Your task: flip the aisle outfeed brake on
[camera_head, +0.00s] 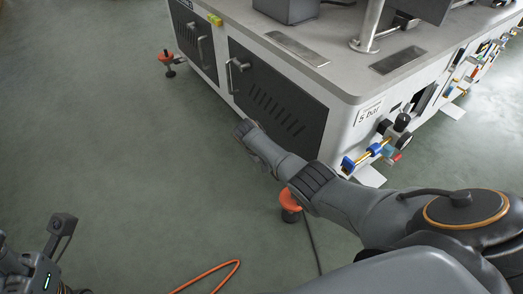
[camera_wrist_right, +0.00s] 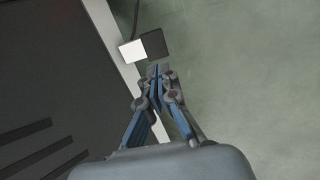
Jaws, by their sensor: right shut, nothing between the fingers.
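A small two-part piece, one half white and one half black (camera_wrist_right: 153,44), shows in the right wrist view at the pale edge of the cabinet. It may be the brake switch, but no label is readable and I cannot tell its position. My right gripper (camera_wrist_right: 157,76) is shut and empty, its fingertips just below this piece in the picture; I cannot tell whether they touch it. In the head view my right arm reaches the cabinet front and hides the piece. Part of my left gripper (camera_head: 62,226) shows at the lower left, its jaws unclear.
The grey machine cabinet (camera_head: 345,88) has dark vented doors with handles. Valves and fittings (camera_head: 375,150) stick out on its right side, near a "5 bar" label. An orange-topped foot (camera_head: 290,203) and an orange cable (camera_head: 215,268) are on the floor. The left floor is clear.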

